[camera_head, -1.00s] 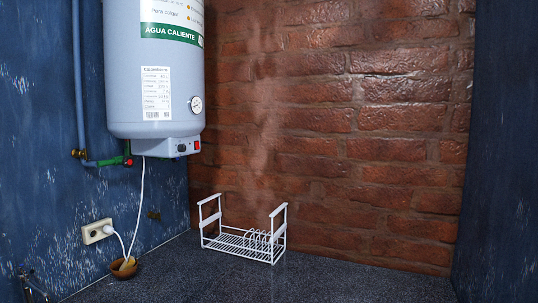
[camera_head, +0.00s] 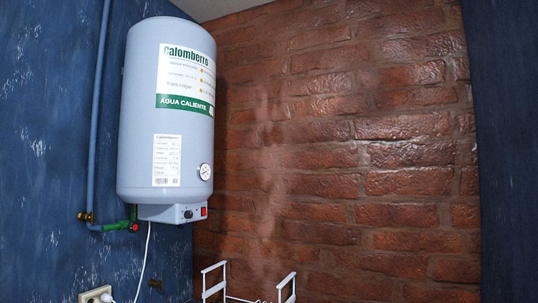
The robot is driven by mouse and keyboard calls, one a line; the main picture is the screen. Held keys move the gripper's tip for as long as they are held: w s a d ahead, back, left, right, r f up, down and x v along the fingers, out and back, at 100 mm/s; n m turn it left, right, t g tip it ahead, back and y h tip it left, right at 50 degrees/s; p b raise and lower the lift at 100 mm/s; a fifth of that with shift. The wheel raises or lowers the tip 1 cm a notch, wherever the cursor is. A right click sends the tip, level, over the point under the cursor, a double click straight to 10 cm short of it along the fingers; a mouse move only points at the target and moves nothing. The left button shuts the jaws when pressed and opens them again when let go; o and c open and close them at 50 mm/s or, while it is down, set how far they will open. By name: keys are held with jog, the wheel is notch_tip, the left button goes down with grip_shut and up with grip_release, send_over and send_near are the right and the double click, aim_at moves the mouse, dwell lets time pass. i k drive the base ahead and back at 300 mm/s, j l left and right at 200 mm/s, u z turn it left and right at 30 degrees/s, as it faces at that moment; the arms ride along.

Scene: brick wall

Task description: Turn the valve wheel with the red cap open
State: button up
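A small red part (camera_head: 134,227), which looks like the red cap, shows at the end of a green fitting (camera_head: 117,226) below the water heater's lower left. It is too small to tell the wheel's shape or how far it is turned. The fitting joins a blue pipe (camera_head: 95,190) that runs up the blue wall. A small brass-coloured fitting (camera_head: 85,217) sits on that pipe to the left. My gripper is not in view.
A grey water heater (camera_head: 165,130) hangs on the blue wall, with a red switch (camera_head: 204,211) underneath. A socket (camera_head: 97,295) with a white cable is at the lower left. A white rack (camera_head: 292,283) stands at the bottom, partly cut off. A brick wall (camera_head: 350,150) closes the back.

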aim_at(133, 226)
jog(key=u, duration=1.15)
